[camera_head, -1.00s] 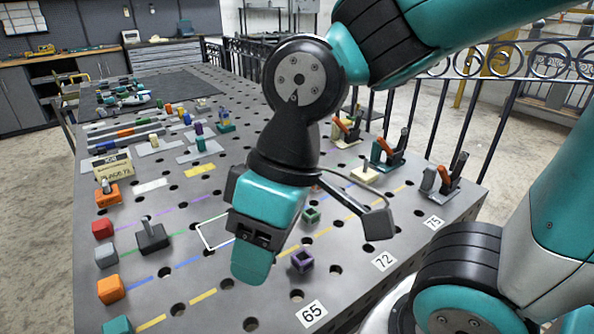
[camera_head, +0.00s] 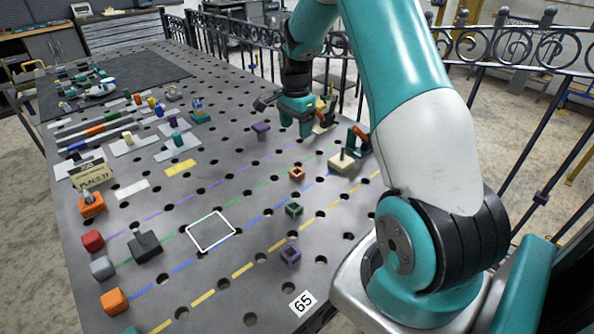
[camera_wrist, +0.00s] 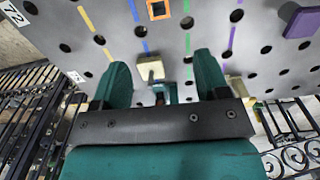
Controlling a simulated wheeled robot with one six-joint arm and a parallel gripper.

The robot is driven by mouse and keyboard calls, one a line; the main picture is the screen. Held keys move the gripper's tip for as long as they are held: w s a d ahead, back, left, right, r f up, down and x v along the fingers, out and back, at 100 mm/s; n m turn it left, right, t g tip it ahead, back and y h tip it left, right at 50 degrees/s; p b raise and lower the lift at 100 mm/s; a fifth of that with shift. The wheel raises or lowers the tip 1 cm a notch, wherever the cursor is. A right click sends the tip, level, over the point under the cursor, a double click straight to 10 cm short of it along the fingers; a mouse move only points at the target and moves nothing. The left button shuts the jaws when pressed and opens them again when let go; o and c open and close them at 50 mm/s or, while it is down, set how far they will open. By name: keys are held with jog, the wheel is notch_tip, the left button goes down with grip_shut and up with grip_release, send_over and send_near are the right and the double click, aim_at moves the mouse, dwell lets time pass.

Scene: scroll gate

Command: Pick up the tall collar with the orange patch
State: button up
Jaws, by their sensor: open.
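A small orange square collar (camera_head: 296,173) with an open middle stands on the perforated table. It also shows at the top edge of the wrist view (camera_wrist: 158,9). I cannot make out a separate orange patch or which collar is tallest. My gripper (camera_head: 296,124) is above the far right part of the table, beyond the orange collar and apart from it. Its two fingers are spread, and in the wrist view (camera_wrist: 163,80) nothing is held between them.
A cream block with a peg (camera_head: 343,162) and upright toggle clamps (camera_head: 358,140) line the right table edge. A purple block (camera_head: 261,128) stands left of my gripper. A metal railing (camera_head: 500,55) runs behind. The white square outline (camera_head: 211,231) is empty.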

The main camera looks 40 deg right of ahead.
jog(key=p, duration=0.3)
send_over(297, 172)
jog(key=a, duration=0.1)
jog(key=f, duration=1.1)
jog(key=shift+s+a, duration=0.15)
jog(key=shift+s, duration=0.25)
jog(key=shift+s+f+p, duration=0.15)
jog(key=shift+f+p, duration=1.25)
jog(key=shift+f, duration=1.35)
jog(key=c, duration=1.1)
jog(key=shift+r, duration=0.1)
